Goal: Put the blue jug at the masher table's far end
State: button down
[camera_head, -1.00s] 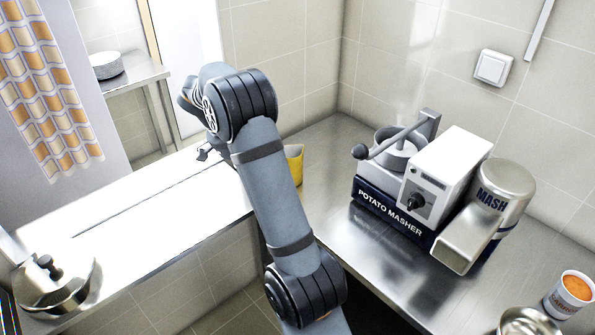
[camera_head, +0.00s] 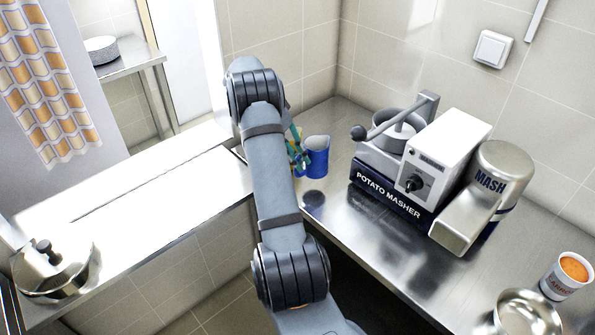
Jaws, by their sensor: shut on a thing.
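The blue jug (camera_head: 317,160) is upright at the far left part of the masher table (camera_head: 340,116), left of the potato masher. Its pale inside shows at the top. My gripper (camera_head: 299,152) is at its left side, partly hidden behind my arm, and is shut on it. A dark blue reflection lies on the steel below the jug with a gap between, so the jug seems to be just above the table. The finger contact is hard to see.
The potato masher (camera_head: 390,203) with its lever stands to the right. A soup cup (camera_head: 567,276) and a metal bowl (camera_head: 527,314) are at the near right. A lidded pot (camera_head: 50,270) is on the left counter (camera_head: 150,185). The table's far corner is clear.

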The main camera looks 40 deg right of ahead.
jog(key=shift+w+f+p, duration=0.1)
jog(key=shift+f+p, duration=0.35)
jog(key=shift+f, duration=2.65)
jog(key=c, duration=1.8)
grip_release()
jog(key=shift+o, duration=0.7)
jog(key=shift+r, duration=0.25)
jog(key=shift+w+a+r, duration=0.15)
jog(key=shift+a+r, duration=0.05)
jog(key=shift+r, duration=0.05)
jog(key=v, duration=1.1)
jog(key=shift+b, duration=0.3)
